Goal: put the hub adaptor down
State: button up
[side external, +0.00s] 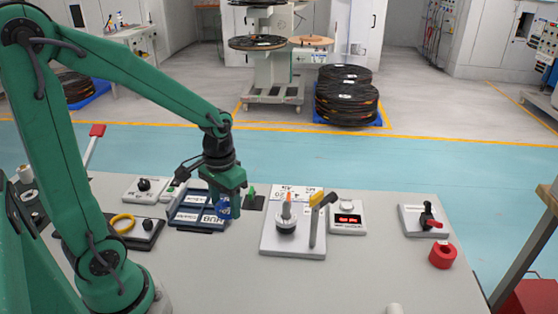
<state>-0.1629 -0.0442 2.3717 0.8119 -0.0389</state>
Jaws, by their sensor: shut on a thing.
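My green arm reaches down to the blue-and-white labelled holder (186,217) left of the middle of the bench. My gripper (224,205) points down at the holder's right end and is shut on a small blue part, which I take for the hub adaptor (223,211). The jaws cover much of the adaptor. It is over or at the holder's right part, by the "HUB" label; I cannot tell whether it touches the holder.
A white plate (292,246) with a spindle and a yellow-topped lever stands to the right. The front middle is clear.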

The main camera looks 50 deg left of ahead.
send_over(212, 220)
notch_tip(212, 220, down, 6)
jog(key=shift+f, duration=0.25)
jog(key=shift+f, duration=0.1)
jog(key=shift+f, duration=1.95)
